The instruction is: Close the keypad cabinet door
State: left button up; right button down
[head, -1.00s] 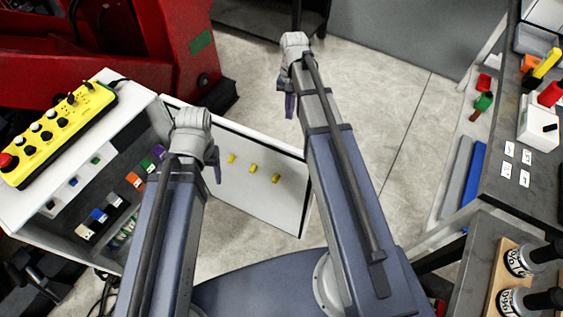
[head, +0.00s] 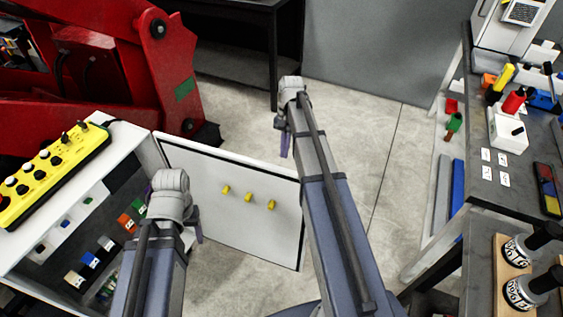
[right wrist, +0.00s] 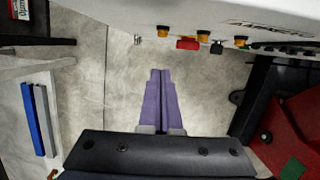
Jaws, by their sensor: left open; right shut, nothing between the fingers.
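A white cabinet (head: 110,140) stands at the left with its front open. Its door (head: 240,172) is swung wide, with several yellow pegs on the face I see. A keypad (head: 522,12) shows on a separate pale box (head: 497,32), cut off at the top right; whether that box has an open door I cannot tell. My left gripper (head: 195,226) is beside the cabinet opening, in front of the door's hinge side; its fingers are mostly hidden. My right gripper (head: 284,142) is beyond the door's top edge, over the floor. Its purple fingers are shut and empty in the right wrist view (right wrist: 160,98).
A yellow button box (head: 50,168) lies on the cabinet top. Coloured blocks sit inside the cabinet. A red machine (head: 110,80) stands behind it. A cluttered workbench (head: 485,130) runs along the right. The floor (head: 350,130) between is clear.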

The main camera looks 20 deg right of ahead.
aim_at(278, 181)
jog(key=s+a+f+b, duration=0.1)
jog(key=f+b, duration=0.2)
jog(key=s+a+f+b, duration=0.2)
jog(key=f, duration=0.1)
jog(key=s+a+f+b, duration=0.1)
jog(key=f+b, duration=0.2)
jog(key=shift+s+a+f+b, duration=0.1)
jog(key=shift+s+a+b, duration=0.15)
jog(key=shift+b, duration=0.1)
